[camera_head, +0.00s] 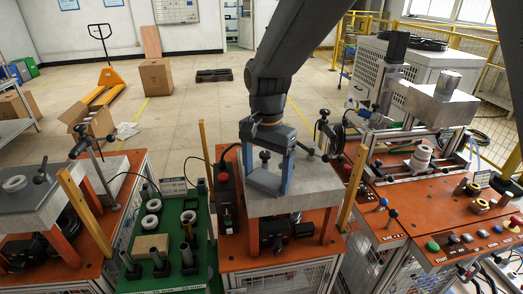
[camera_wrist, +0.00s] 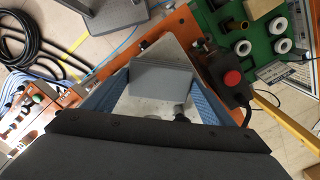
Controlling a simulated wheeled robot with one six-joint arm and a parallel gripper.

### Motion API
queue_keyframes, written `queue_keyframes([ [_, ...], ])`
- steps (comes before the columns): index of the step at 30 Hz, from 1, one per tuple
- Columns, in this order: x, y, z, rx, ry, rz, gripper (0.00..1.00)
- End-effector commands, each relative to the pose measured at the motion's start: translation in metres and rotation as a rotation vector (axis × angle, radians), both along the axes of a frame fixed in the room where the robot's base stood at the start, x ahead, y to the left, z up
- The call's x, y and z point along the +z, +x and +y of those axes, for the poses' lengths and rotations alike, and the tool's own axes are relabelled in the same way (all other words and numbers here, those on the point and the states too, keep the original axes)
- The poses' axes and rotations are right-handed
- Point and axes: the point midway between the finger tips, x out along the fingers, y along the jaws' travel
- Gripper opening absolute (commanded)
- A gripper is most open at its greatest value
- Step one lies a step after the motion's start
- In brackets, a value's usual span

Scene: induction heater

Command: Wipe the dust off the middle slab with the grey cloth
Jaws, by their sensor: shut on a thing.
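The middle slab (camera_head: 318,182) is a pale grey mottled plate on orange posts, in the centre of the head view. It also shows in the wrist view (camera_wrist: 172,50). My gripper (camera_head: 267,178) points down over the slab's left part. Its blue fingers are shut on the grey cloth (camera_head: 263,184), which looks like a flat grey block. In the wrist view the cloth (camera_wrist: 160,80) spans between the two fingers (camera_wrist: 162,88). It is at or just above the slab; I cannot tell whether it touches. I cannot make out dust on the slab, and my gripper hides part of it.
Dark clamp knobs (camera_head: 325,130) stand at the slab's back edge. A black box with a red button (camera_head: 224,178) is close on the left. Yellow posts (camera_head: 354,187) rise at both sides. A green board (camera_head: 176,214) with rings and pegs stands left; another orange workstation (camera_head: 430,195) stands right.

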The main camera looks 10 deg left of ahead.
Motion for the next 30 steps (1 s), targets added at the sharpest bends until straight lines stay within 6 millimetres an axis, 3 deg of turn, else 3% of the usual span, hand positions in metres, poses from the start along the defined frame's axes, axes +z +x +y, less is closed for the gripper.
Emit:
queue_keyframes([
  [3, 0.004, 0.001, 0.004, -0.004, 0.0, 0.0, 0.56],
  [6, 0.025, 0.001, 0.002, -0.005, 0.001, -0.002, 0.56],
  [21, 0.069, 0.004, -0.002, -0.015, 0.001, 0.0, 0.56],
  [30, 0.082, 0.005, -0.003, -0.017, 0.0, 0.0, 0.56],
])
